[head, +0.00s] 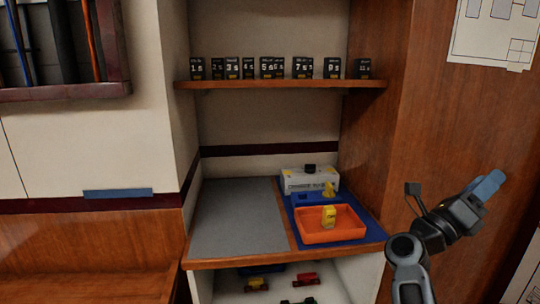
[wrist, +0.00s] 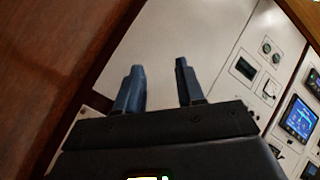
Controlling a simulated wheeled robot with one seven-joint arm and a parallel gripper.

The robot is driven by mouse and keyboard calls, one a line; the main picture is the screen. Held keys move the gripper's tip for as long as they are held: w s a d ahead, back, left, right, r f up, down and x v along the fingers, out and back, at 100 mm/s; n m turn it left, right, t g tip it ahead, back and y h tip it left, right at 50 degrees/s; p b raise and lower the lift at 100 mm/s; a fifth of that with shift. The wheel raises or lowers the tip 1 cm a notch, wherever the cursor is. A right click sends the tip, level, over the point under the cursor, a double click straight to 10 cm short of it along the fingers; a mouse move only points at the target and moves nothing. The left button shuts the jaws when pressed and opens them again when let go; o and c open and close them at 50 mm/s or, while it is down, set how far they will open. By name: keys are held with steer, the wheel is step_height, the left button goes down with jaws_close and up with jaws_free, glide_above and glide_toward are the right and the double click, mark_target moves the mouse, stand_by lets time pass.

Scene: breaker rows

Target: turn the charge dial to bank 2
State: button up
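A white box (head: 297,183) with dark lettering, too small to read for certain, stands at the back of the blue mat (head: 369,225) on the counter. A small black knob-like part (head: 310,168) is on top of it; I cannot tell whether this is the charge dial, nor any setting. My gripper (head: 488,186) is raised at the right, well apart from the box and in front of the wood panel. In the wrist view its two blue fingers (wrist: 158,68) are spread with nothing between them. The box is not in the wrist view.
An orange tray (head: 345,233) with a yellow block (head: 328,216) sits in front of the box. A second yellow piece (head: 328,189) is on a blue holder. The grey mat (head: 235,220) is bare. A shelf (head: 280,84) above holds several numbered black blocks. Wall instruments (wrist: 299,118) show at right.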

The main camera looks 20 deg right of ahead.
steer(key=s+a+f+m+t+y, duration=0.35)
steer(key=a+m+t+y, duration=0.4)
steer(key=m, duration=0.35)
steer(key=s+a+f+m+t+y, duration=0.35)
steer(key=a+m+t+y, duration=0.25)
steer(key=m+t, duration=0.45)
steer(key=s+a+f+m+t+y, duration=0.35)
steer(key=a+m+t+y, duration=0.3)
steer(key=m, duration=0.65)
steer(key=s+a+f+n+g+y, duration=0.2)
steer(key=s+a+f+n+g, duration=0.1)
steer(key=s+a, duration=0.4)
steer(key=s+a+f+n+g+y, duration=0.2)
steer(key=s+a+f+n+g, duration=0.2)
steer(key=s+a, duration=0.4)
steer(key=s, duration=0.2)
steer(key=shift+s+a+n+y, duration=0.3)
steer(key=shift+s+n+y, duration=0.05)
steer(key=shift+y, duration=0.05)
